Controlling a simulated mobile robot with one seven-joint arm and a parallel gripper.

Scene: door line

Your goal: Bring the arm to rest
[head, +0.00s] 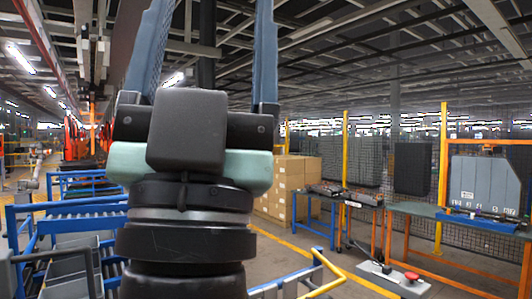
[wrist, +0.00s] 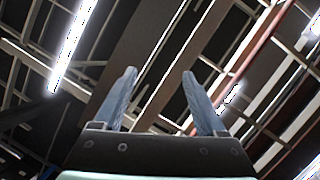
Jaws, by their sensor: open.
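My gripper (wrist: 160,75) points up at the ceiling in the wrist view, its two blue fingers wide apart with nothing between them. In the head view my gripper (head: 208,40) and the end of my arm stand upright close in front of the camera. The fingertips there run out of the top of the picture. My arm hides the middle left of the hall behind it.
Blue roller racks with grey bins (head: 70,268) stand at the left. Stacked cardboard boxes (head: 292,185) are behind my arm. Workbenches (head: 455,222) and a mesh fence with yellow posts (head: 441,170) line the right. A low box with a red button (head: 410,277) is on the floor.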

